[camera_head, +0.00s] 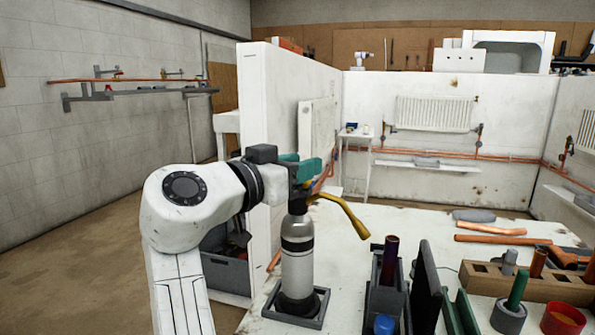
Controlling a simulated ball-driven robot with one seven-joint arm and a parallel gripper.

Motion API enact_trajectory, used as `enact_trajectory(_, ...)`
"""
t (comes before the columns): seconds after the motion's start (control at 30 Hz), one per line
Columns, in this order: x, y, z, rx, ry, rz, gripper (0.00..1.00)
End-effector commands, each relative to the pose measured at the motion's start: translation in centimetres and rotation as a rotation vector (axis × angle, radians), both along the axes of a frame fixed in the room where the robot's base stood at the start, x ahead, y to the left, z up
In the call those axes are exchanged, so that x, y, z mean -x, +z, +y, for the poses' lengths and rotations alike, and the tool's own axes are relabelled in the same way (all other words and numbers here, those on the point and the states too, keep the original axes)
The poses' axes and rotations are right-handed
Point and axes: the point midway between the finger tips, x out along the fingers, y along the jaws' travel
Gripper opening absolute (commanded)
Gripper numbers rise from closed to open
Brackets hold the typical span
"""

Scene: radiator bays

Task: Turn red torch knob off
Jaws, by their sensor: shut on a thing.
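The torch (297,255) stands upright, with a white and black cylinder and a brass-yellow nozzle (345,211) curving out to the right and down. Its base sits in a square grey holder (313,318) at the near left of the white bench. My gripper (306,170), with teal fingers, is at the head of the torch and shut on it. The fingers cover much of the head. I cannot clearly make out the red knob, and its turned position is not visible.
Right of the torch stand a grey rack (372,302) holding a dark tube, dark upright plates and a wooden block (545,285) with copper pieces. A white partition (262,110) stands close behind my arm. The bench behind the rack is partly clear.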

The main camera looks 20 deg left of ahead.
Motion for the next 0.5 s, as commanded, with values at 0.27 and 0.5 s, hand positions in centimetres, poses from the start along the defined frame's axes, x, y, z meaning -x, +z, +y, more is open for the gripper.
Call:
enact_trajectory(0.27,-0.06,-0.18,-0.04,-0.001,-0.01,0.004,0.08)
enact_trajectory(0.5,-0.06,-0.19,-0.04,-0.001,-0.009,0.004,0.44)
